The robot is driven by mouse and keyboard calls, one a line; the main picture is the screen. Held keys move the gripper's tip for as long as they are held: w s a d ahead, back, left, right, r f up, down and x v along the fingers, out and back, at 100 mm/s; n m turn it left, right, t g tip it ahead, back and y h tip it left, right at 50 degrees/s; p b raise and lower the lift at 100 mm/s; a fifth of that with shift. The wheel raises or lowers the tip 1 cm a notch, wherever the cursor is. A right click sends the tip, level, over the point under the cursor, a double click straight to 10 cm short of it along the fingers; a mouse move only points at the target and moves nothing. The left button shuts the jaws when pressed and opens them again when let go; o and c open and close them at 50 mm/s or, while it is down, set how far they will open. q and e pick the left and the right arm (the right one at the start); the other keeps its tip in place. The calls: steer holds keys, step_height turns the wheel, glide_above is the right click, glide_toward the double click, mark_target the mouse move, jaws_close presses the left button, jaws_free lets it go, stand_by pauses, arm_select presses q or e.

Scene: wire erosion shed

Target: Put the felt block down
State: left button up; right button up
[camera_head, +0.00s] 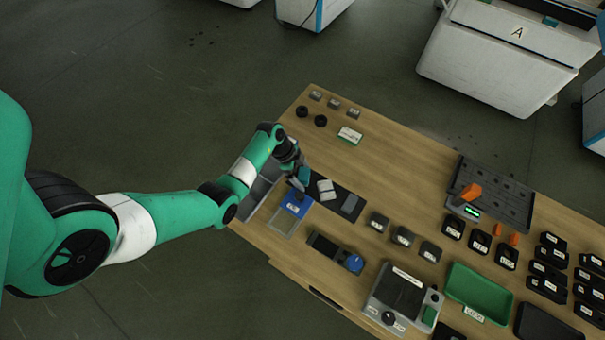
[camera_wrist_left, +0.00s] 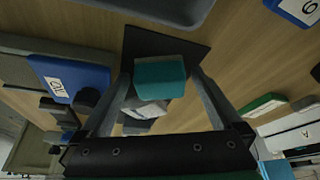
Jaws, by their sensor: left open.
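A teal block, which I take to be the felt block (camera_wrist_left: 160,78), sits on a dark mat (camera_wrist_left: 138,42) in the left wrist view. In the head view the teal block (camera_head: 304,174) shows at the mat's upper left end, just beside my left gripper (camera_head: 298,173). My left gripper is open, and in the left wrist view its fingers (camera_wrist_left: 160,72) stand on either side of the block. Whether a finger touches it I cannot tell. A whitish block (camera_wrist_left: 146,108) shows behind it, partly hidden. My right gripper is not in view.
A blue labelled holder (camera_head: 297,203) stands beside the mat. A green tray (camera_head: 478,291) and several black labelled blocks fill the table's right. Bare wood lies above the mat.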

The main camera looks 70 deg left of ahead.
arm_select(q)
steer(key=shift+r, duration=0.1)
steer(key=p+v, duration=0.6)
steer(key=v, duration=0.6)
steer(key=shift+w+r, duration=0.1)
